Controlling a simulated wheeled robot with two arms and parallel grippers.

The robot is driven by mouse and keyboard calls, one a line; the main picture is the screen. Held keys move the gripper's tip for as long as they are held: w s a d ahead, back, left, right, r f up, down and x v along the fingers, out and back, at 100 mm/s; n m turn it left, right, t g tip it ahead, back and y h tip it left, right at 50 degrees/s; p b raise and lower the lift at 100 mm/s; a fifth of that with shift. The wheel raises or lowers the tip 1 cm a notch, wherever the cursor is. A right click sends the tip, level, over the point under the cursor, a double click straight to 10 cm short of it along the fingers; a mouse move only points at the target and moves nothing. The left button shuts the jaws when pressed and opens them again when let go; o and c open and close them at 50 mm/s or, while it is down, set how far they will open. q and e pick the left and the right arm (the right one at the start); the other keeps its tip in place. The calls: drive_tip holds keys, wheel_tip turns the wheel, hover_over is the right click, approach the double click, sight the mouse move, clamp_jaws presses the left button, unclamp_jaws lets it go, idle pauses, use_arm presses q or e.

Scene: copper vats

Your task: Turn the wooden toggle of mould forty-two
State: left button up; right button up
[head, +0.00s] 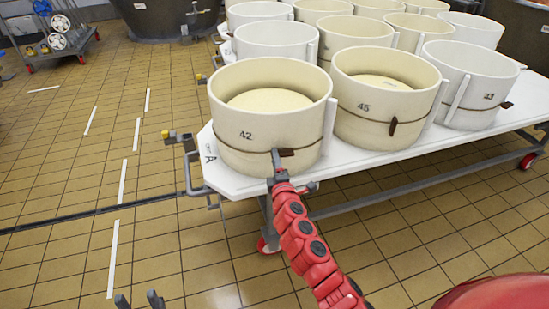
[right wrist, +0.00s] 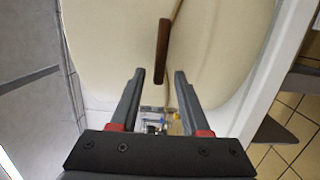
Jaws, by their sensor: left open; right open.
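Mould forty-two (head: 247,125) is the cream round mould at the near left corner of the white table, marked 42, with a brown band low around it. Its dark wooden toggle (right wrist: 162,50) stands nearly upright against the wall in the right wrist view. My right gripper (head: 277,160) is at the front of this mould, open. In the right wrist view its fingers (right wrist: 159,78) stand either side of the toggle's lower end, with gaps on both sides. In the head view the gripper partly hides the toggle. My left gripper (head: 138,300) is open and empty at the bottom edge, over the floor.
Mould forty-five (head: 360,102), with its own brown toggle, stands close on the right, and mould forty-three (head: 470,90) beyond it. More moulds fill the back of the white table (head: 222,180). A metal clamp bar (head: 190,165) sticks out at the left corner. Tiled floor lies free at left.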

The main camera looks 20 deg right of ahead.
drive_tip(key=s+a, duration=0.1)
drive_tip(key=s, duration=1.5)
drive_tip(key=shift+a, duration=0.4)
